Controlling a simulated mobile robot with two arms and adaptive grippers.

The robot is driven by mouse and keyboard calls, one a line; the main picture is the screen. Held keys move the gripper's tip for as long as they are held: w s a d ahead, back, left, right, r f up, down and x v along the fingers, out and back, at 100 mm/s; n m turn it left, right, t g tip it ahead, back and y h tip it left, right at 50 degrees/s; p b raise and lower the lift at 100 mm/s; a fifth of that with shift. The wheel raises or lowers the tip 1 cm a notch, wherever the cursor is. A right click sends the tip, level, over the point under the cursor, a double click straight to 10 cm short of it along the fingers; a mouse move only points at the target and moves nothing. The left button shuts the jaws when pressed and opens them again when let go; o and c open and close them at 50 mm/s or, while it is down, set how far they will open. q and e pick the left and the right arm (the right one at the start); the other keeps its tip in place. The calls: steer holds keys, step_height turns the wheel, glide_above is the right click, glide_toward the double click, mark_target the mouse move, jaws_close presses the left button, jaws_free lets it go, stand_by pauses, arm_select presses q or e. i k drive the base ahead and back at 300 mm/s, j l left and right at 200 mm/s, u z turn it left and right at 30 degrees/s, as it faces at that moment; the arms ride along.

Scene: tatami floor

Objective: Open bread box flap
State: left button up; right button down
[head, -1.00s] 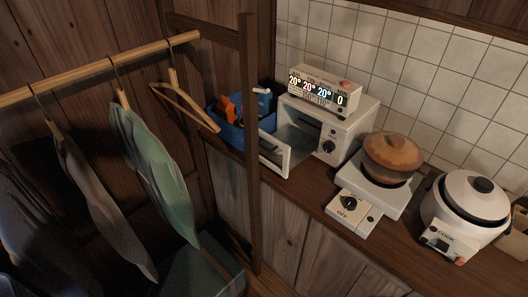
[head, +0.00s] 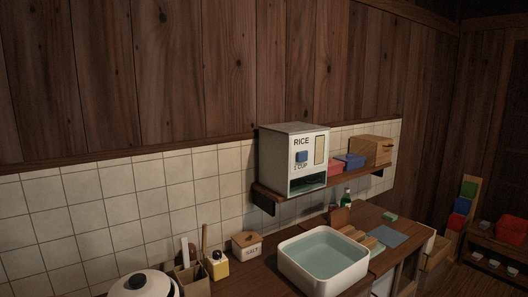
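A small wooden box (head: 371,151) sits at the right end of the wall shelf in the head view. It has a dark spot like a knob or handle near its right side. It looks like the bread box, and its front looks shut, but it is too small to tell for sure. Neither of my grippers is in view.
A white rice dispenser (head: 292,158) stands on the shelf (head: 318,189), with red (head: 336,167) and blue boxes (head: 350,160) beside it. Below, the counter holds a water-filled basin (head: 322,261), a salt box (head: 246,245) and a rice cooker (head: 143,284). Coloured bins (head: 464,206) stand far right.

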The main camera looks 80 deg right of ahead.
mark_target(384, 148)
steer(key=z, duration=3.5)
steer(key=u, duration=0.25)
steer(key=i+l+u, duration=0.85)
steer(key=i+l, duration=0.05)
steer(key=l, duration=0.05)
